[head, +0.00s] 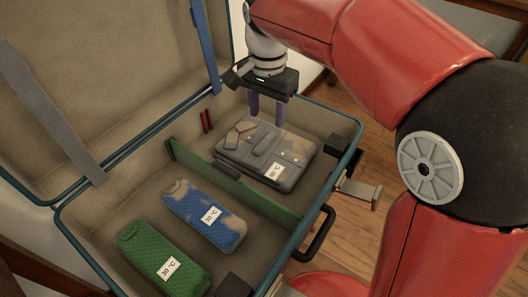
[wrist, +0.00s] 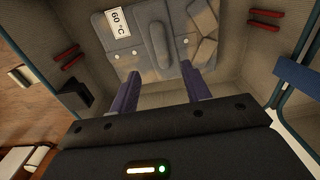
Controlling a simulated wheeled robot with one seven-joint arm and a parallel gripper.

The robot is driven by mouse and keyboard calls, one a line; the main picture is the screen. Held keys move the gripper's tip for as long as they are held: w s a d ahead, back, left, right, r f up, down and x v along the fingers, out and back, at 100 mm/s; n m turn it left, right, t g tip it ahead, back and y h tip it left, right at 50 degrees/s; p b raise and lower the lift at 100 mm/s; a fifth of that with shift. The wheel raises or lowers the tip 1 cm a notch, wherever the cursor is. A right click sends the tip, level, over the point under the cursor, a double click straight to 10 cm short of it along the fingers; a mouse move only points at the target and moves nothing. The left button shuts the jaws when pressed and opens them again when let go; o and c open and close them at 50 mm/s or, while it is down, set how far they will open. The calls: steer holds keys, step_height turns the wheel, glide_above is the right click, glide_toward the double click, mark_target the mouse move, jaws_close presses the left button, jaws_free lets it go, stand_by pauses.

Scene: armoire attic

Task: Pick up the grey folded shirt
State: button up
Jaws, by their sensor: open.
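The grey folded shirt (head: 266,154) lies flat in the far compartment of an open suitcase, with a white temperature tag on its right part. In the wrist view the shirt (wrist: 138,52) fills the top middle, its tag at the upper left. My gripper (head: 266,112) is open, pointing down at the shirt's far edge. In the wrist view its two purple fingers (wrist: 160,88) are spread apart near the shirt's edge, with nothing between them. Whether the fingertips touch the shirt cannot be told.
A green divider (head: 228,183) splits the suitcase (head: 345,165). A blue folded item (head: 200,213) and a green folded item (head: 158,254) lie in the near compartment. Red strips (head: 206,122) are on the far wall. The raised lid (head: 110,70) stands at left.

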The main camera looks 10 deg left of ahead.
mark_target(265, 141)
steer(key=shift+a+f, duration=0.25)
steer(key=shift+f, duration=0.15)
step_height(265, 141, down, 7)
steer(key=shift+s+f+b, duration=0.1)
steer(key=shift+s+b, duration=0.05)
steer(key=shift+b, duration=0.65)
jaws_close()
